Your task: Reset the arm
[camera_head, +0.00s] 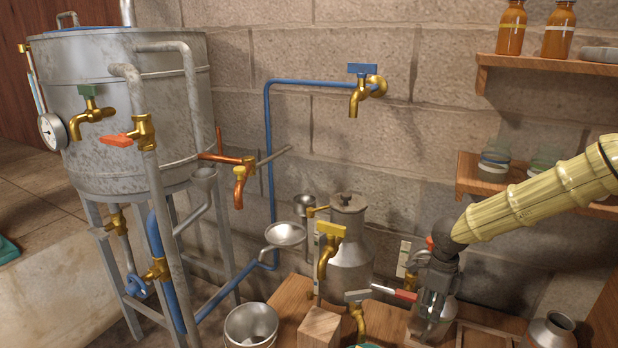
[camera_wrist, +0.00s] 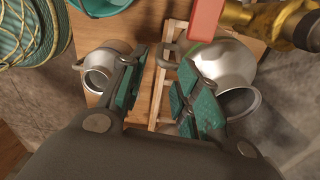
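My arm comes in from the right in the head view and bends down at the wrist. My gripper (camera_head: 430,310) hangs low over the wooden bench (camera_head: 290,310), in front of a grey vessel. In the wrist view, my gripper (camera_wrist: 160,88) has its two teal-padded fingers apart, with nothing held between them. A wooden frame (camera_wrist: 155,105) and a small metal loop show through the gap. A metal vessel (camera_wrist: 98,72) is left of the fingers and another (camera_wrist: 222,65) is close beside the right finger; contact cannot be told.
A red handle (camera_head: 405,295) and a brass tap (camera_head: 357,318) are left of my gripper. A lidded metal can (camera_head: 350,245) stands behind. Shelves (camera_head: 545,63) with bottles are above right. The large still (camera_head: 130,130) is far left. A small metal jug (camera_head: 549,332) is right.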

